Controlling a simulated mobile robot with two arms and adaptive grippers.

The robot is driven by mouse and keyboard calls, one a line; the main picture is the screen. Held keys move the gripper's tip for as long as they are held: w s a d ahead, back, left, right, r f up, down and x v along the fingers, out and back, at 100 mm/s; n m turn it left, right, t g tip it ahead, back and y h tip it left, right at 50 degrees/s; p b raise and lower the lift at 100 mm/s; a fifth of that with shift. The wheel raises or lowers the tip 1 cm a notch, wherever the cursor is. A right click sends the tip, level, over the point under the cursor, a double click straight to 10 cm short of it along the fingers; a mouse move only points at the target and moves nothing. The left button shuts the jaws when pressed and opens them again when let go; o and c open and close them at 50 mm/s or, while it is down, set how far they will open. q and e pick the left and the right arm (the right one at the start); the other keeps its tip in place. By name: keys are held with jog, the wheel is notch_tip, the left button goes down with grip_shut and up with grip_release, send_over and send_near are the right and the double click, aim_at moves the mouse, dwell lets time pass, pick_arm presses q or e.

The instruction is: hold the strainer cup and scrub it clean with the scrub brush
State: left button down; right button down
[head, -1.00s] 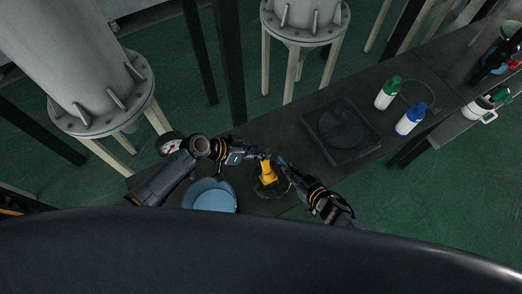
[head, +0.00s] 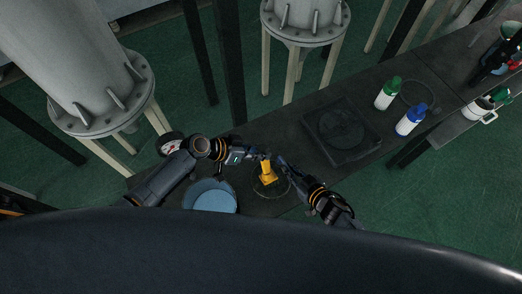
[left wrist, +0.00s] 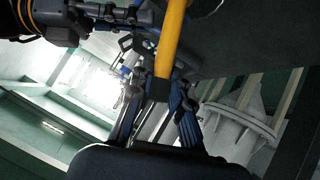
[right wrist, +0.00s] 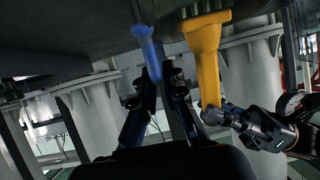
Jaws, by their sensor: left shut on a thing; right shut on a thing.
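My left gripper (head: 262,156) is shut on the narrow end of a yellow tool (head: 268,174). The yellow tool flares to a wide end, clear in the right wrist view (right wrist: 205,55); its shaft crosses the left wrist view (left wrist: 170,40). My right gripper (head: 281,160) is shut on a slim blue piece with a rounded end, seen in the right wrist view (right wrist: 149,50). The two held pieces are close together, side by side; I cannot see contact. I cannot tell for certain which is the strainer cup and which the scrub brush.
A blue bucket (head: 210,197) stands left of the grippers. A dark square plate (head: 341,134) lies on the dark bench to the right. A green-capped bottle (head: 386,96) and a blue-capped bottle (head: 408,121) stand beyond it. A white mug (head: 483,112) is farther right.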

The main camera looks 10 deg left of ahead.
pick_arm(q)
jog(key=shift+w+d+f, duration=0.15)
jog(key=shift+w+d, duration=0.05)
jog(key=shift+d, duration=0.2)
jog(key=shift+a+r, duration=0.1)
jog(key=shift+r, duration=0.15)
jog(key=shift+w, duration=0.15)
jog(key=shift+f, duration=0.15)
dwell(2.0)
